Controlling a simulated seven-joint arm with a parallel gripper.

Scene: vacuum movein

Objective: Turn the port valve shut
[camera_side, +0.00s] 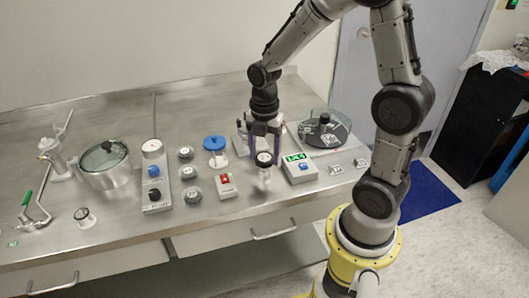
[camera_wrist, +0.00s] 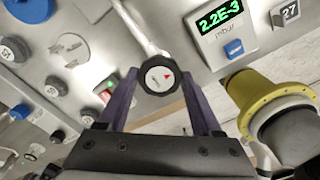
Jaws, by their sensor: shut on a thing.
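A round black knob (camera_wrist: 152,91) with a white face, small lettering and a red arrow mark sits between my purple fingers in the wrist view; I take it as the port valve. In the side view the knob (camera_side: 264,159) sits on a pale body near the bench's front edge. My gripper (camera_side: 265,150) points down over it, with a finger on each side, shut on the knob; it also shows in the wrist view (camera_wrist: 160,84). A pale tube (camera_wrist: 140,28) runs up from the knob. The lettering is too small to read.
A gauge box (camera_wrist: 222,30) reading 2.2E-3 mbar stands right of the valve; it also shows in the side view (camera_side: 300,170). A red switch box (camera_side: 226,187) and blue-topped part (camera_side: 214,143) are left. A clear-lidded chamber (camera_side: 325,130) stands behind right.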

